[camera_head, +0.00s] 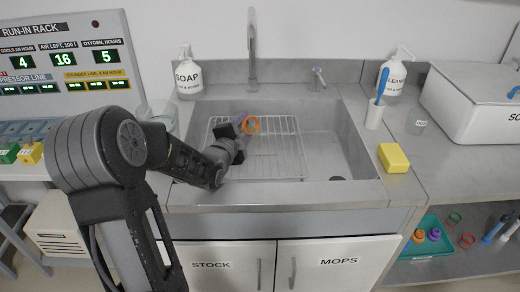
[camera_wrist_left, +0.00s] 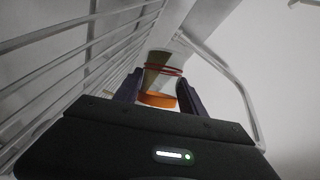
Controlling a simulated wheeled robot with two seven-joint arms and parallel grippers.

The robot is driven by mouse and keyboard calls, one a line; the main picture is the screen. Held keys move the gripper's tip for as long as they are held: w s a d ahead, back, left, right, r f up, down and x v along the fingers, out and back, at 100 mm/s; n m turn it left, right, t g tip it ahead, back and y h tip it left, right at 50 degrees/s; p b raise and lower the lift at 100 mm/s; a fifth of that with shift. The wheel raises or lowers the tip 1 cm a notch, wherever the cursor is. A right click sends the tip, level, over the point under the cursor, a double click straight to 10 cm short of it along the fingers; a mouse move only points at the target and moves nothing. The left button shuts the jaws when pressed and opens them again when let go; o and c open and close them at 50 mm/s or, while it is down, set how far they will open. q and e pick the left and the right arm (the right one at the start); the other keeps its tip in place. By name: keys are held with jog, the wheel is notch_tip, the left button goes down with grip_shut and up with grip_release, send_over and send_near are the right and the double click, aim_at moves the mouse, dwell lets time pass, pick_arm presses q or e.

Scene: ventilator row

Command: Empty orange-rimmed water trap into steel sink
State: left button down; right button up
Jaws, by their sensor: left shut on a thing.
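The water trap with an orange rim (camera_head: 250,125) is in my left gripper (camera_head: 240,122), over the wire rack inside the steel sink (camera_head: 330,135). My right gripper is not in view.
A wire rack (camera_head: 275,155) covers the left and middle of the sink floor. A faucet (camera_head: 252,50) stands behind the sink. A soap bottle (camera_head: 188,77), cleaner bottle (camera_head: 393,76) and yellow sponge (camera_head: 393,158) stand around it. The sink's right side is free.

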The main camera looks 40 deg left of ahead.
pick_arm(q)
jog(key=shift+r+m, duration=0.3)
jog(key=shift+r, duration=0.15)
jog(key=shift+d+f+t, duration=0.15)
jog(key=shift+t, duration=0.15)
